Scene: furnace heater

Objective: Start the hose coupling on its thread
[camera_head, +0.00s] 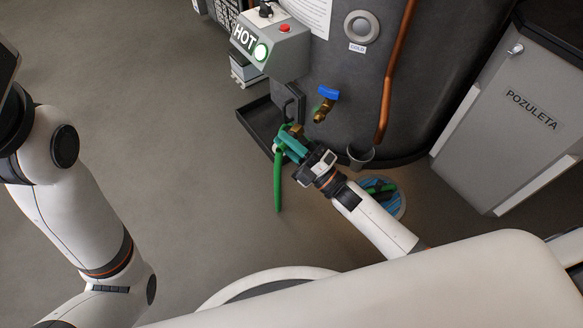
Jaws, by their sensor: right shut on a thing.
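My right gripper (291,146), with teal fingers, is shut on the green hose (278,180) near its upper end, beside the lower front of the dark tank. The hose hangs down from the fingers toward the floor. A brass piece, which looks like the hose coupling (297,131), shows just above the fingers. The brass valve outlet (321,115) with a blue handle (328,93) sticks out of the tank, up and to the right of the coupling. A gap shows between coupling and outlet. My left arm comes in at the left; its gripper is out of view.
A grey control box (272,45) marked HOT, with a lit green button, sits above. A grey cabinet (500,120) stands right. Floor at left is clear.

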